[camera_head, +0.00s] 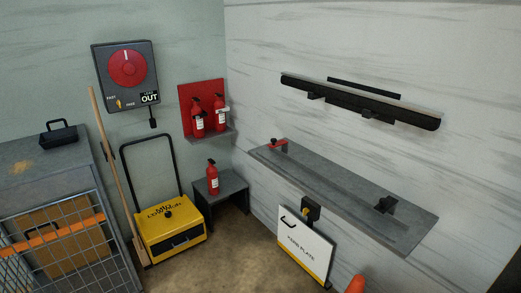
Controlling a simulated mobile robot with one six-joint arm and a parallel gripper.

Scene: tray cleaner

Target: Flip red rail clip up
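A small red rail clip (279,142) sits at the left end of the long grey wall shelf (345,200). It has a dark base and its red part looks low, lying nearly flat. It is too small to tell its exact angle. A dark clip (385,204) stands near the right end of the same shelf. My gripper is not in view.
A dark rail (360,103) is on the wall above the shelf. A white plate sign (305,250) stands below it, with an orange object (356,285) at the bottom edge. A yellow machine (172,238), red extinguishers (197,118) and a mesh cage (50,250) stand left. Some floor is clear.

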